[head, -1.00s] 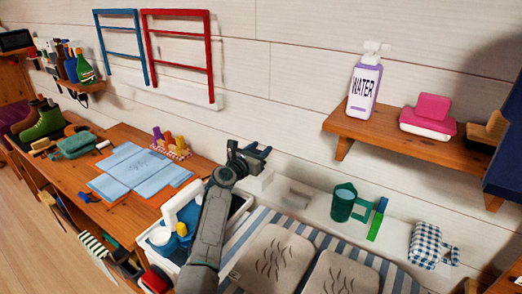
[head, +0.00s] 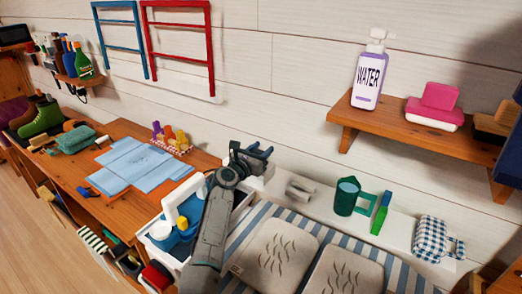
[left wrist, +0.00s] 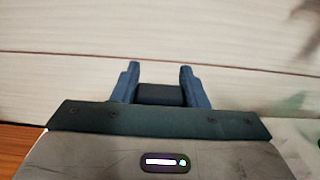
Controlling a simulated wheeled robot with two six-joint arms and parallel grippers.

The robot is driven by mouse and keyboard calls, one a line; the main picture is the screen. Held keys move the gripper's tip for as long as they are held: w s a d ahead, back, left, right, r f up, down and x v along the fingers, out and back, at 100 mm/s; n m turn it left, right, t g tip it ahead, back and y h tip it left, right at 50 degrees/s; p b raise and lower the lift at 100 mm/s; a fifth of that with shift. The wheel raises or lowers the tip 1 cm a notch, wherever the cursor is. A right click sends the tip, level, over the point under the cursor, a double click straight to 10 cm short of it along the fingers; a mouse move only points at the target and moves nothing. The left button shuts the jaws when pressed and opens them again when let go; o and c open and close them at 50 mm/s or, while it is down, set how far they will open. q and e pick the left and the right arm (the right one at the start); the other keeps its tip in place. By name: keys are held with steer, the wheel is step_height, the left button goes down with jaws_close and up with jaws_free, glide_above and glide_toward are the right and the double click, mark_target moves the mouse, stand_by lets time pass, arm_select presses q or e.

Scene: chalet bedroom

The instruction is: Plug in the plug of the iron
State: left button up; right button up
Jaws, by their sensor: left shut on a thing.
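My left gripper (head: 260,152) is above the white ledge, in front of the plank wall, at the middle of the head view. In the left wrist view its two blue fingers (left wrist: 159,72) stand a little apart with a dark block (left wrist: 160,94) between them. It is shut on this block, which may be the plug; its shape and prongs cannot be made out. Plain wall lies beyond the fingertips. I cannot pick out the iron, its cord or a socket for certain. My right gripper is not in view.
A white and blue caddy (head: 151,243) stands beside my left forearm. A green mug (head: 346,197) and a small whitish object (head: 300,188) are on the ledge. Blue sheets (head: 140,165) cover part of the desk.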

arm_select(q)
steer(key=shift+s+f, duration=0.1)
steer(key=shift+f, duration=0.3)
stand_by(0.4)
steer(key=o, duration=1.1)
steer(key=shift+c, duration=0.2)
steer(key=shift+f, duration=0.1)
